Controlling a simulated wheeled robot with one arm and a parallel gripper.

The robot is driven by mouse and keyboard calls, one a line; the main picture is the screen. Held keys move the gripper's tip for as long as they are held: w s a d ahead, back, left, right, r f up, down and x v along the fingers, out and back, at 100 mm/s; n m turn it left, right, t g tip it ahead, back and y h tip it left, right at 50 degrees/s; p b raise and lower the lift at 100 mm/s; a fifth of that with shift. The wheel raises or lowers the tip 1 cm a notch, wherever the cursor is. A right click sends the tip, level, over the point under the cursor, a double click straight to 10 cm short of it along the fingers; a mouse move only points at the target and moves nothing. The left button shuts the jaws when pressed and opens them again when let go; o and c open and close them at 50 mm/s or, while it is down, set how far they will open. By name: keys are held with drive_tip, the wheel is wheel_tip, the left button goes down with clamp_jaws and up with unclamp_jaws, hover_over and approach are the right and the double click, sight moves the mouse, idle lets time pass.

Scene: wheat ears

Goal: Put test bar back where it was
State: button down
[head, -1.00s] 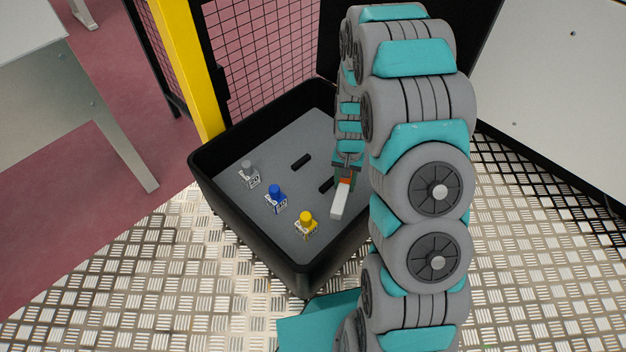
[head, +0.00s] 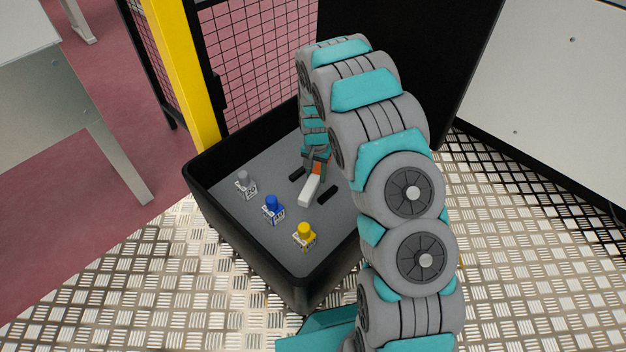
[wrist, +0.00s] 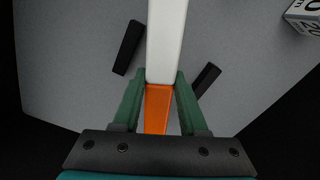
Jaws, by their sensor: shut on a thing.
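The test bar is white (head: 310,190) with an orange end (wrist: 157,108). My gripper (wrist: 161,85) is shut on the orange end, and the white part points away from my wrist. In the head view my gripper (head: 315,165) is inside the black case, with the bar over its grey floor. Two short black blocks lie on that floor, one on the left (wrist: 128,47) and one on the right (wrist: 207,78) of the bar in the wrist view. The bar lies between them in the picture. I cannot tell whether it touches the floor.
The open black case (head: 245,245) also holds a grey-topped weight (head: 245,184), a blue-topped weight (head: 272,209) and a yellow-topped weight (head: 304,236), left of and nearer than the bar. A yellow post (head: 180,75) and mesh fence (head: 250,60) stand behind the case.

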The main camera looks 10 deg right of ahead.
sight(313, 179)
drive_tip(key=shift+w+a+f, duration=0.1)
drive_tip(key=shift+w+a, duration=0.2)
drive_tip(key=shift+w, duration=0.25)
drive_tip(key=shift+f+b, duration=0.35)
drive_tip(key=shift+f, duration=1.35)
drive_tip(key=shift+f, duration=0.1)
drive_tip(key=shift+c, duration=2.2)
unclamp_jaws()
